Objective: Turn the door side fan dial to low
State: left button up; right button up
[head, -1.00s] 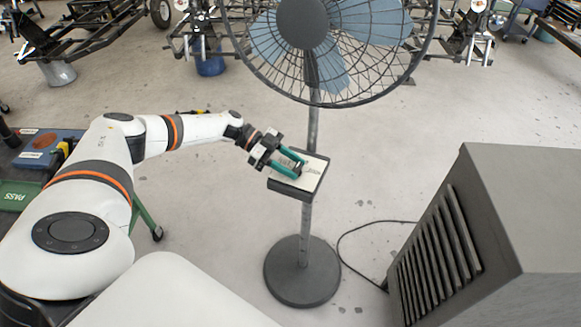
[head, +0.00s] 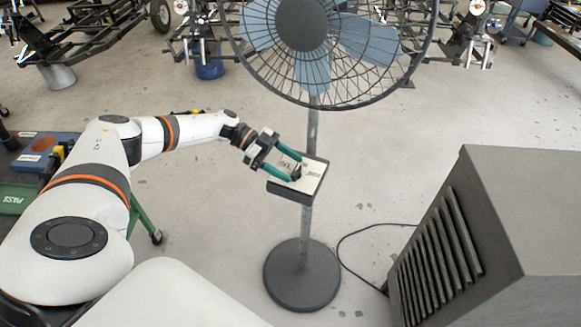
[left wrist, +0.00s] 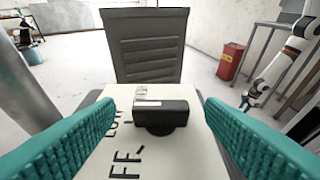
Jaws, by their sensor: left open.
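The fan's control box (head: 311,182) is on the pole of the standing fan (head: 301,24), with a pale top plate. A black dial (left wrist: 161,114) with a white mark stands on the plate; it also shows in the head view (head: 296,173). Black lettering on the plate, partly hidden, includes "FF" and "LOW". My left gripper (head: 290,166) is open over the plate, one teal finger on each side of the dial. In the left wrist view, gaps show between the dial and both fingers. My right gripper (left wrist: 244,102) is small at the right there.
A grey louvred cabinet (head: 500,220) stands at the right, with a black cable (head: 350,235) on the floor. The fan's round base (head: 302,275) is below the box. A red bin (left wrist: 231,59) and metal table show in the left wrist view. Vehicle frames stand behind.

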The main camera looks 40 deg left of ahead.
pick_arm(q)
jog(key=b+v, duration=0.2)
jog(key=v, duration=0.8)
jog(key=shift+a+r+b, duration=0.2)
jog(key=shift+a+b, duration=0.1)
jog(key=shift+b, duration=0.05)
jog(key=shift+s, duration=0.1)
